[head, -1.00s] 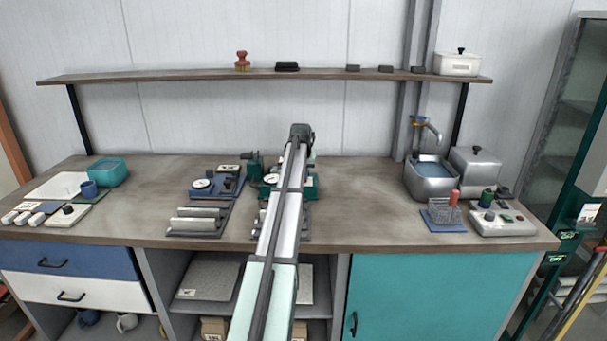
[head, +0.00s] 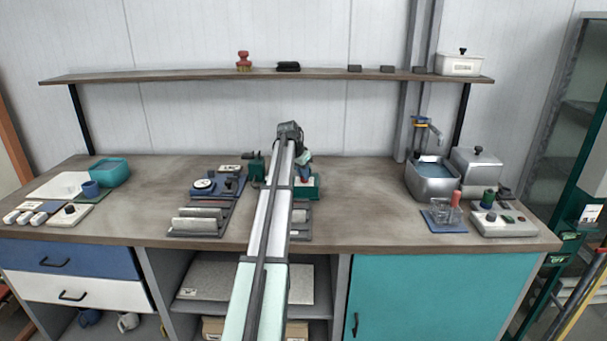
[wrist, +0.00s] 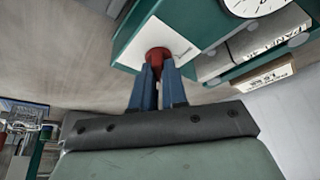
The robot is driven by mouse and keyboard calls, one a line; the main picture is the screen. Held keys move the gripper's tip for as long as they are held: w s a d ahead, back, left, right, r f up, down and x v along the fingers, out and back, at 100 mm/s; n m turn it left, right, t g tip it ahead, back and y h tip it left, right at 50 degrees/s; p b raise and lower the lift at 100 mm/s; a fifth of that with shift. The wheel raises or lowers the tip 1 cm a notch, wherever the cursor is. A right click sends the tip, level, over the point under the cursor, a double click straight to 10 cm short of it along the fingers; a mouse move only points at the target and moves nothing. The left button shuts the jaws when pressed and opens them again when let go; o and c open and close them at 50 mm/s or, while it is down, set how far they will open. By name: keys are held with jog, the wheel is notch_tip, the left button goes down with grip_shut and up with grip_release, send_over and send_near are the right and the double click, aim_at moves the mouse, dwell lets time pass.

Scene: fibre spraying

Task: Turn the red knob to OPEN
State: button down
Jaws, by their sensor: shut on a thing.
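The red knob (wrist: 157,54) shows in the wrist view, on a white plate (wrist: 180,42) on the face of a green device (wrist: 128,52). My gripper (wrist: 158,72) has its two blue fingers shut on the knob, one on each side. The fingers hide part of the knob, and I cannot read an OPEN mark or tell which way the knob points.
A dial gauge (wrist: 255,3) and a lettered panel (wrist: 262,42) sit beside the plate. A blue fixture (head: 205,188) stands left of my arm on the bench (head: 365,200). A sink (head: 431,185) is at the right. The bench between arm and sink is clear.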

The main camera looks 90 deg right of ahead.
dwell(0.4)
jog(key=c, duration=1.2)
grip_release()
jog(key=shift+o, duration=0.2)
jog(key=v, duration=1.4)
jog(key=shift+w+f, duration=0.15)
